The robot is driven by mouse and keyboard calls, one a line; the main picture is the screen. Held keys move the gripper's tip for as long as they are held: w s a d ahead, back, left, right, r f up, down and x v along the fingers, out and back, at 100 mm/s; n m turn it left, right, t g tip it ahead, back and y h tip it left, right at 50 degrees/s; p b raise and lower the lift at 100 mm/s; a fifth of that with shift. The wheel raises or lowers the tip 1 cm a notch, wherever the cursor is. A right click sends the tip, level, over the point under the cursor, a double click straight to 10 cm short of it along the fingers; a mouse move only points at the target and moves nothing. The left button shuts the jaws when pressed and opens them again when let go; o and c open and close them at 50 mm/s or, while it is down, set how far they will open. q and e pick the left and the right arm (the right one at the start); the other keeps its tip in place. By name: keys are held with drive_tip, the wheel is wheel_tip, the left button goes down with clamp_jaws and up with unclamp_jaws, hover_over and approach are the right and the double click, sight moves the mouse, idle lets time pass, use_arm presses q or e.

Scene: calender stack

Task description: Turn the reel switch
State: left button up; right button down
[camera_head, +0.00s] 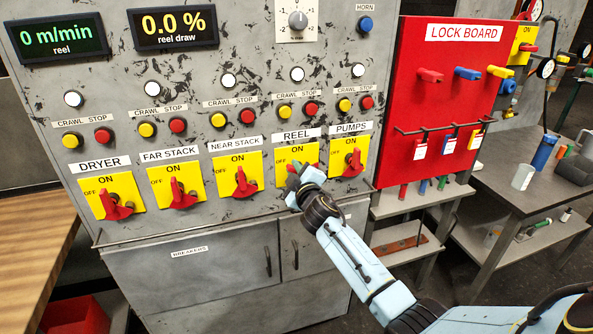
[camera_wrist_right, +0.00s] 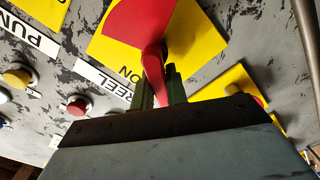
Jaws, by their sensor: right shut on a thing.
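The reel switch is a red rotary handle (camera_wrist_right: 146,30) on a yellow plate (camera_head: 311,153) under the white REEL label (camera_head: 296,134). In the head view my right gripper (camera_head: 298,175) covers most of the handle. In the right wrist view my right gripper (camera_wrist_right: 163,85) has its two fingers on either side of the red handle's narrow grip, shut on it. The handle's exact angle is hard to tell. My left gripper is not in view.
Similar red switches stand beside it: near stack (camera_head: 243,184) to the left and pumps (camera_head: 353,162) close on the right. Crawl and stop buttons sit above. A red lock board (camera_head: 440,95) with padlocks stands right of the panel, beside a grey table (camera_head: 500,186).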

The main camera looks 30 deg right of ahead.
drive_tip(key=n, duration=0.1)
drive_tip(key=f+n, duration=0.1)
drive_tip(key=n, duration=0.1)
drive_tip(key=shift+a+n, duration=0.15)
drive_tip(key=shift+n, duration=0.15)
drive_tip(key=shift+f+n+b, duration=0.15)
drive_tip(key=shift+n+b, duration=0.05)
drive_tip(key=shift+n, duration=0.6)
drive_tip(key=shift+f+n+b, duration=0.15)
drive_tip(key=shift+n+b, duration=0.05)
drive_tip(key=shift+n, duration=0.6)
drive_tip(key=c, duration=1.4)
unclamp_jaws()
drive_tip(key=p+v, duration=0.1)
drive_tip(key=v, duration=1.2)
drive_tip(key=shift+s, duration=0.2)
